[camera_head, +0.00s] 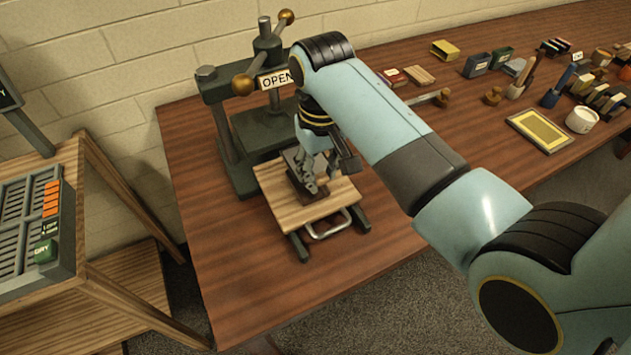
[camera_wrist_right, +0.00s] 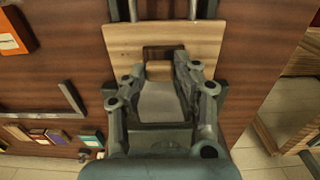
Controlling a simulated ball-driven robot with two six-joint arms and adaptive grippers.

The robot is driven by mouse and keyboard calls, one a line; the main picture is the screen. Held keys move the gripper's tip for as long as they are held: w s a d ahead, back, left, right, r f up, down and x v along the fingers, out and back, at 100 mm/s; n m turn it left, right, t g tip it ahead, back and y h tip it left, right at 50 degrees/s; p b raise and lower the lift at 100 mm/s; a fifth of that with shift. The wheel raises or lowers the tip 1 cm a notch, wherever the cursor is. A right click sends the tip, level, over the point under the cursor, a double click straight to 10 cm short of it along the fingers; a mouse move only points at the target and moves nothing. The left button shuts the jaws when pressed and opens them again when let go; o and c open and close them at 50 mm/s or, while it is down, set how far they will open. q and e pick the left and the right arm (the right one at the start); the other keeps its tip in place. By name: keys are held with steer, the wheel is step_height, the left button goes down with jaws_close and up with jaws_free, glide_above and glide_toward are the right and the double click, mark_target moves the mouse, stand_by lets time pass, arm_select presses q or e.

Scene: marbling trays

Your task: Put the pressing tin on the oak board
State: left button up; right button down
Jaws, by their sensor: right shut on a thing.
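The oak board (camera_head: 326,205) is a pale striped wooden plate lying on the carriage of the dark green press; it also shows in the right wrist view (camera_wrist_right: 120,40). My right gripper (camera_head: 308,186) points down over the board. Whether the tin touches the board cannot be told. My left gripper is not in view.
The press (camera_head: 250,135) with an OPEN sign stands behind the board. A metal handle (camera_head: 328,225) sticks out in front. Small boxes, tools and a yellow framed panel (camera_head: 540,130) lie farther right. The table's front left is clear.

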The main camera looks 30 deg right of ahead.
mark_target(317, 197)
steer(key=shift+a+f, duration=0.25)
steer(key=shift+a, duration=0.05)
step_height(317, 197, down, 4)
steer(key=shift+r+p, duration=0.1)
steer(key=shift+p, duration=0.25)
steer(key=shift+w, duration=0.1)
steer(key=shift+f, duration=0.25)
steer(key=c, duration=1)
jaws_free()
steer(key=shift+r, duration=0.1)
step_height(317, 197, up, 12)
steer(key=shift+r+b, duration=0.1)
steer(key=shift+b, duration=0.6)
